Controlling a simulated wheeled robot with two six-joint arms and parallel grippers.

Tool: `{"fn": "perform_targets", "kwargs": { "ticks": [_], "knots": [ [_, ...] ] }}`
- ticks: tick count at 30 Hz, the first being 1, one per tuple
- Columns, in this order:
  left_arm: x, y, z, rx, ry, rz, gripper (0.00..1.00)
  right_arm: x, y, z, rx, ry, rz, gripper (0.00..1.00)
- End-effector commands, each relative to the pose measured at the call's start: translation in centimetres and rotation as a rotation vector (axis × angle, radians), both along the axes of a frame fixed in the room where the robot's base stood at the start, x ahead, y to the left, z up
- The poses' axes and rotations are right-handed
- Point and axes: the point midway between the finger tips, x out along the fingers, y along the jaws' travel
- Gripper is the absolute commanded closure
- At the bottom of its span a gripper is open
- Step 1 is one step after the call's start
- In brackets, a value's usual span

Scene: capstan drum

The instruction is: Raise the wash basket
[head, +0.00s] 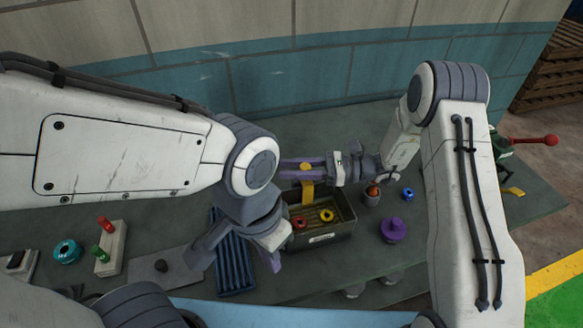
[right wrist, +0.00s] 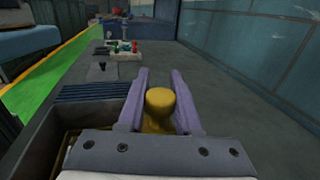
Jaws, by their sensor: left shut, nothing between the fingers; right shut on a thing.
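The wash basket (head: 318,212) is yellow with a slotted floor and sits within a dark tub (head: 322,240). A red ring (head: 299,222) and a yellow ring (head: 327,215) lie in it. Its yellow handle (head: 307,191) rises at the back left to a round knob, which also shows in the right wrist view (right wrist: 160,98). My right gripper (head: 297,169) is shut on this knob, with a purple finger on each side. My left gripper (head: 273,262) is shut and empty, pointing down just left of the tub. How high the basket sits in the tub is hard to tell.
A blue ribbed rack (head: 234,265) lies left of the tub. A purple knobbed piece (head: 391,230), a blue ring (head: 408,194) and a red-topped pot (head: 372,195) stand to the right. A block with red and green pegs (head: 112,248) is far left. A wall closes the back.

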Motion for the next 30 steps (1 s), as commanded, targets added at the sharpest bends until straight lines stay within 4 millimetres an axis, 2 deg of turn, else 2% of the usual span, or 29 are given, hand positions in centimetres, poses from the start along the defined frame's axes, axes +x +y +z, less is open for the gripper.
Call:
{"fn": "perform_targets", "kwargs": {
  "ticks": [21, 25, 30],
  "knots": [
    [0.0, 0.0, 0.1, 0.0, 0.0, 0.0, 1.0, -0.1, 0.0, 0.2, 0.001, 0.001, 0.002, 1.0],
    [0.0, 0.0, 1.1, 0.0, 0.0, 0.0, 1.0, -0.1, 0.0, 1.6, 0.001, 0.001, 0.002, 1.0],
    [0.0, 0.0, 3.3, 0.0, 0.0, 0.0, 1.0, 0.0, 0.0, 5.0, 0.001, -0.002, 0.002, 1.0]
  ]
}}
